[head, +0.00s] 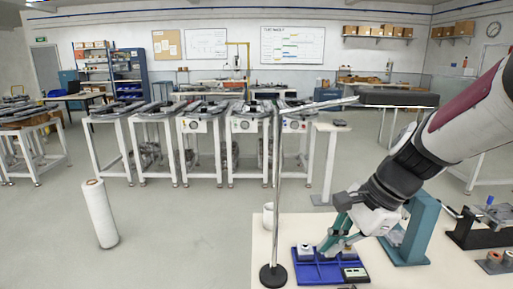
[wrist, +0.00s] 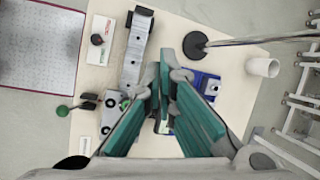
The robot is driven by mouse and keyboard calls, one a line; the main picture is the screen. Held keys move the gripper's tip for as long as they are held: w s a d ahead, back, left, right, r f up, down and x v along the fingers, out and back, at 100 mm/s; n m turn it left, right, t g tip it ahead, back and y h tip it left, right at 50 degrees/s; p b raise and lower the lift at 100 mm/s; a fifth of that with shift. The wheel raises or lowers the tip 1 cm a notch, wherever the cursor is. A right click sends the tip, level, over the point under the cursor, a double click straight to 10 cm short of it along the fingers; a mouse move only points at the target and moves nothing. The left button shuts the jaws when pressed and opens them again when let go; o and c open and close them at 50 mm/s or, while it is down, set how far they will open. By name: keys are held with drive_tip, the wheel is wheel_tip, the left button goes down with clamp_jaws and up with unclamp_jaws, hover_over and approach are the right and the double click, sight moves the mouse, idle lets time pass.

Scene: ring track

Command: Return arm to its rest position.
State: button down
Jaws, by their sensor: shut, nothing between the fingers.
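My arm reaches in from the right in the head view. My gripper (head: 328,246) points down and left, with its teal fingers over a blue tray (head: 318,272) on the pale table. The fingers are shut with nothing between them. In the wrist view my gripper (wrist: 164,92) shows as two teal fingers coming together at the tips. Part of the blue tray (wrist: 196,78) shows beside the right finger, and the rest is hidden behind it. I cannot tell whether the fingertips touch the tray or what lies on it.
A metal pole on a round black base (head: 273,275) stands left of the tray. A white cup (head: 268,214) is behind it. A teal stand (head: 416,232) and a dark fixture (head: 482,228) are at the right. A white roll (head: 100,213) stands on open floor at left.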

drive_tip(key=s+d+r+n+t+h, duration=0.1)
drive_tip(key=s+d+r+n+h, duration=0.1)
drive_tip(key=s+n, duration=0.5)
drive_tip(key=s+d+r+n+t+h, duration=0.1)
drive_tip(key=s+d+r+n+h, duration=0.1)
drive_tip(key=s+n, duration=0.5)
drive_tip(key=s+r, duration=0.1)
drive_tip(key=s, duration=0.2)
drive_tip(key=shift+s+d+r+n+h, duration=0.15)
drive_tip(key=shift+d+r+n+h, duration=0.05)
drive_tip(key=shift+r+n+h, duration=0.2)
